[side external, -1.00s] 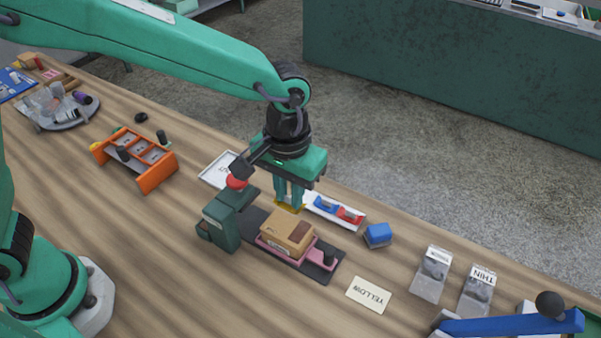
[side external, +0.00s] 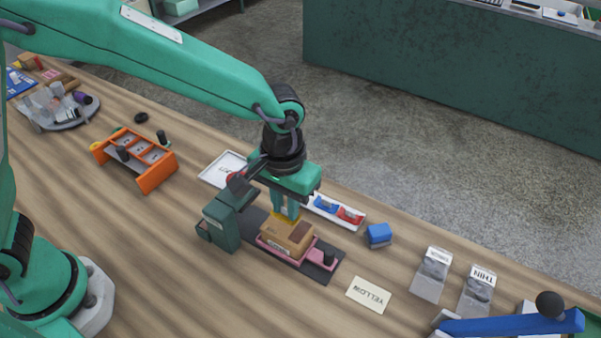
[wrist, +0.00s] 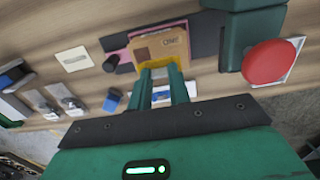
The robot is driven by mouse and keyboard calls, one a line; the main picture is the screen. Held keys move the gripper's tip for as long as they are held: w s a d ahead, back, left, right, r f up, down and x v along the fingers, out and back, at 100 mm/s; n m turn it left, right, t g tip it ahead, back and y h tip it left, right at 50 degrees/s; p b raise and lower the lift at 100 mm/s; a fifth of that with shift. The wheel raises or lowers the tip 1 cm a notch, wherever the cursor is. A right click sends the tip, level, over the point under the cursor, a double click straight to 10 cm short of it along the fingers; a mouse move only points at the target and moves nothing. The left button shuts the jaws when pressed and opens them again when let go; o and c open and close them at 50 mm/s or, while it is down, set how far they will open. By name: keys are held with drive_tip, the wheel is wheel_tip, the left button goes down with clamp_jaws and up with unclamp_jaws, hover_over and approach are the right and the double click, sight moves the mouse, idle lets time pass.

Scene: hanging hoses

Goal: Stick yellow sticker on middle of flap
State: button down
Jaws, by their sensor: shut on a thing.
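My gripper (side external: 285,210) points down and is shut on the yellow sticker (side external: 283,218), a thin flat piece at its fingertips. The sticker also shows in the wrist view (wrist: 158,73), between the fingertips and partly hidden by them. The brown cardboard box (side external: 287,238) sits in a pink holder (side external: 272,251). The sticker overlaps the far edge of the box top, and I cannot tell whether it touches. In the wrist view the box (wrist: 163,47) shows printing and a darker brown patch on top; the sticker is over its near edge.
A dark green press (side external: 218,228) with a red button (wrist: 270,62) stands beside the box. A white tray (side external: 348,224) with blue and red pieces lies behind. A blue block (side external: 378,235) and a YELLOW card (side external: 369,295) lie to the right. An orange rack (side external: 158,175) stands left.

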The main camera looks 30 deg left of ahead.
drive_tip(key=shift+f, duration=1.55)
drive_tip(key=shift+f, duration=0.35)
idle(0.7)
drive_tip(key=c, duration=0.7)
unclamp_jaws()
drive_tip(key=shift+c, duration=0.2)
drive_tip(key=shift+r, duration=0.2)
drive_tip(key=shift+r, duration=3.3)
